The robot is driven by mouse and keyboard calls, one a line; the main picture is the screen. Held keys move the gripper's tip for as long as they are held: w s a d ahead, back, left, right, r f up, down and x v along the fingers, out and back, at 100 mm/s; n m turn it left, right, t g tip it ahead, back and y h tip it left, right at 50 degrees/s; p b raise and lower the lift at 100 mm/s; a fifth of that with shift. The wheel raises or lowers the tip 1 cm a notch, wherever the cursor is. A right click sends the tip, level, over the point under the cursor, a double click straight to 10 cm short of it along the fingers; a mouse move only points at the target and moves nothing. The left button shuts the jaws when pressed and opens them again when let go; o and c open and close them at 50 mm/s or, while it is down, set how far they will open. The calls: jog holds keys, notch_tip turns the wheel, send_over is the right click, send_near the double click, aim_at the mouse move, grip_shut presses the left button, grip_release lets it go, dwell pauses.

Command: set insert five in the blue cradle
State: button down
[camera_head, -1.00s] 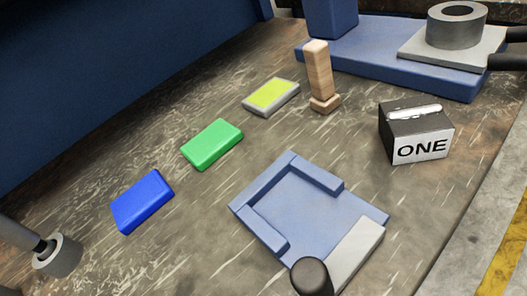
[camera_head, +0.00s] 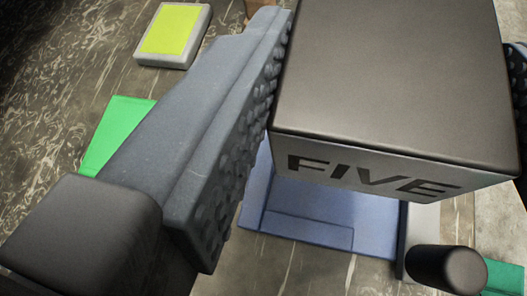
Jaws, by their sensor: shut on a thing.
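Insert five (camera_head: 395,75) is a dark grey block with a light front face marked FIVE, large in the upper right of the view. My gripper (camera_head: 385,125) is shut on it, one ridged finger on its left side and the other at the right edge. The blue cradle (camera_head: 310,215) shows below and behind the insert, which hides much of it. The insert appears to be over the cradle; I cannot tell how high. A black knob (camera_head: 447,268) and a pale grey strip are at the cradle's right side.
A yellow-topped grey block (camera_head: 172,32) lies at the upper left. A green block (camera_head: 115,130) is partly behind my left finger. A bit of wooden post (camera_head: 258,8) shows at the top. Another green item (camera_head: 503,276) is at the lower right corner.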

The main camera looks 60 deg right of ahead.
aim_at(310, 201)
jog(key=shift+w+a, duration=0.15)
jog(key=shift+w, duration=0.3)
jog(key=shift+f, duration=0.4)
notch_tip(310, 201, down, 9)
jog(key=shift+b, duration=1.05)
jog(key=c, duration=0.5)
grip_release()
jog(key=shift+a, duration=0.1)
jog(key=p+v, duration=0.1)
jog(key=v, duration=1.1)
jog(key=shift+s+f+p, duration=0.1)
jog(key=shift+s+p, duration=0.05)
jog(key=shift+p, duration=0.15)
